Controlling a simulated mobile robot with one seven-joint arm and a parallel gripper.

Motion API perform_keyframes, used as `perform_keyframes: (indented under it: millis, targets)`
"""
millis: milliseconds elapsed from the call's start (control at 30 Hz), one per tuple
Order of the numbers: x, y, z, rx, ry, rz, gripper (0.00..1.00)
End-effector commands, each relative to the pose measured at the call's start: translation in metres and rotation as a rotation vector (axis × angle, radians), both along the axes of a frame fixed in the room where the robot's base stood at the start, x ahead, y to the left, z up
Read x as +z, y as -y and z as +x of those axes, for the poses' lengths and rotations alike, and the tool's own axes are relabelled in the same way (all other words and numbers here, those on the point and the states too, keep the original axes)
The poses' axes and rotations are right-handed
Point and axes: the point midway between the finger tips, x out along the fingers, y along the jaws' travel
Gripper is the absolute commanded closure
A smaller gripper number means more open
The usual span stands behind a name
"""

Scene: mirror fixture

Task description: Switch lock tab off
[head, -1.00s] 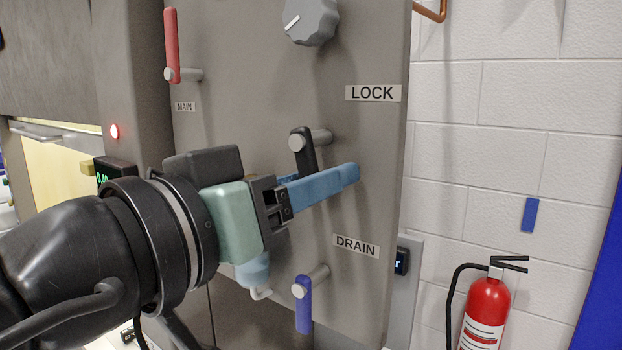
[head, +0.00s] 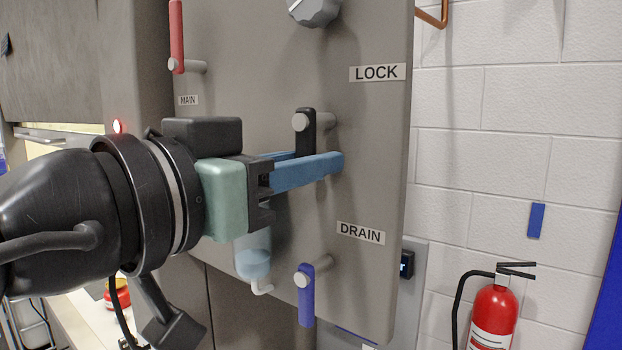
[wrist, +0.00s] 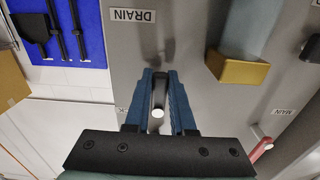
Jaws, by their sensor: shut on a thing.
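The lock tab (head: 306,134) is a short black lever on a round pivot below the LOCK label (head: 377,73). It points down from its pivot in the head view. My gripper (head: 322,161) reaches in from the left with its blue fingers around the lever's lower part. The near finger hides the lever's lower end. In the wrist view, the black lever (wrist: 159,92) stands between the two blue fingers of my gripper (wrist: 160,77), and my gripper is shut on it.
A blue lever (head: 306,295) hangs below the DRAIN label (head: 361,233). A red lever (head: 176,35) points up above the MAIN label. A grey knob (head: 315,9) sits at the top. A clear container (head: 254,260) hangs behind my gripper. A fire extinguisher (head: 494,315) stands right of the panel.

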Motion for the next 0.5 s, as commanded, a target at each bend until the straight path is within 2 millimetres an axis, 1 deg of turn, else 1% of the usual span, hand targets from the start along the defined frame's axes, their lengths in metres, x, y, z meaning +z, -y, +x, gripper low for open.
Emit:
perform_keyframes:
  millis: [200,233,300,400,500]
  targets:
    - [0.0003,-0.0002,0.0001,0.001,0.0,0.004,1.0]
    - [0.0004,-0.0002,0.0002,0.001,0.0,0.004,0.76]
    - [0.0004,-0.0002,0.0002,0.001,0.0,0.003,0.63]
    - [0.0004,-0.0002,0.0002,0.001,0.0,0.003,0.47]
    - [0.0003,-0.0002,0.0002,0.001,-0.001,0.002,0.47]
